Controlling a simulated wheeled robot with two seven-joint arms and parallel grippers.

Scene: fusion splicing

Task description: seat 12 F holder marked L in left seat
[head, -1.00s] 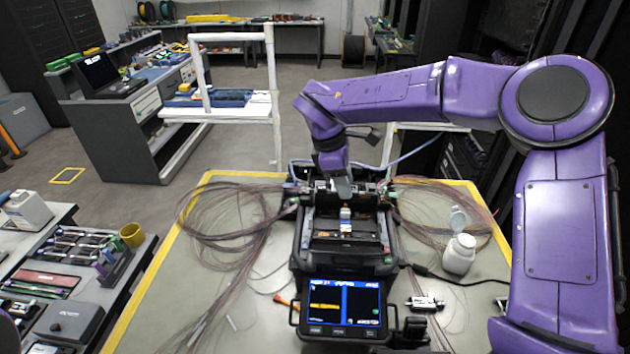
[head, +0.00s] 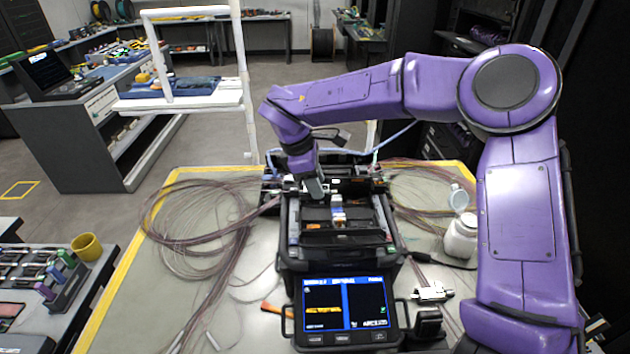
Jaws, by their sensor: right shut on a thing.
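The black fusion splicer (head: 291,262) stands on the grey table, its lit screen (head: 344,303) facing me and its top open. My right gripper (head: 317,195) reaches down from behind over the left half of its splicing area. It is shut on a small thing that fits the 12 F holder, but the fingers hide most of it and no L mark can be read. The left seat is too small and covered to make out. I cannot tell whether the held thing touches it. A small white, blue and orange part (head: 337,207) stands mid-splicer. My left gripper is out of view.
Loose fibre bundles (head: 195,220) spread left of the splicer, and more lie at the right. A white bottle (head: 461,237) and a small metallic device (head: 432,292) stand to the right. A side bench with a yellow cup (head: 87,247) is at the left.

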